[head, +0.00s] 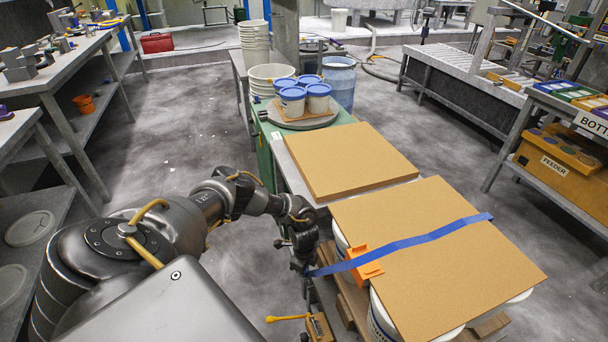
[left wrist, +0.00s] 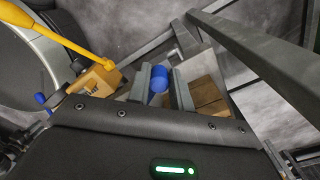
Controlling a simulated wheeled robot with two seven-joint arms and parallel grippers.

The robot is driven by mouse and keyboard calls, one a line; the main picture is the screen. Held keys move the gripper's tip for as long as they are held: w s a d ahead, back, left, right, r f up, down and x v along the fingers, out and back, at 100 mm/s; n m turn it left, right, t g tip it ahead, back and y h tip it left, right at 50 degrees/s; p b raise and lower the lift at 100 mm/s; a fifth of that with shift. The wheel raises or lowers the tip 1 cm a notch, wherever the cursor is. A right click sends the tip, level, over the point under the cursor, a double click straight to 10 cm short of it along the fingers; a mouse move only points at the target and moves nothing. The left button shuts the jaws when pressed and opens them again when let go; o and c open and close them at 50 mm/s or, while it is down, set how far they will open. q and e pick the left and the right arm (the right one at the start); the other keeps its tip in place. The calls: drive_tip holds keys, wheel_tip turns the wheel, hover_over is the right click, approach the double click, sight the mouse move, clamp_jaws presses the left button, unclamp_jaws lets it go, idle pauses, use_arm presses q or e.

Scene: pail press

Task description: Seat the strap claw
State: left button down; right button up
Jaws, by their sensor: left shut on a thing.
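A blue strap (head: 430,239) runs over the tan top sheet (head: 455,275) of the pail stack, through an orange edge protector (head: 365,262) at the sheet's left edge. Its left end reaches my left gripper (head: 308,268), beside the stack. In the left wrist view, the fingers of my left gripper (left wrist: 161,88) are shut on a blue rounded piece (left wrist: 159,79), likely the strap claw's grip. The claw's hook is hidden. A tan block with a yellow lever (head: 290,318) stands low beside the stack and shows in the left wrist view (left wrist: 95,82). My right gripper is out of view.
White pails (head: 382,318) stand under the top sheet on a wooden pallet (head: 352,297). A stack of tan sheets (head: 345,158) lies behind on a table. Blue-lidded pails (head: 318,98) stand farther back. The floor left of the stack is open. Grey bars cross the left wrist view.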

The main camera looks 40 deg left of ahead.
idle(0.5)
use_arm(q)
drive_tip(key=shift+f, duration=0.1)
idle(0.3)
drive_tip(key=shift+f+b, duration=0.9)
drive_tip(key=shift+f, duration=0.25)
drive_tip(key=c, duration=1.2)
unclamp_jaws()
drive_tip(key=shift+o, duration=0.2)
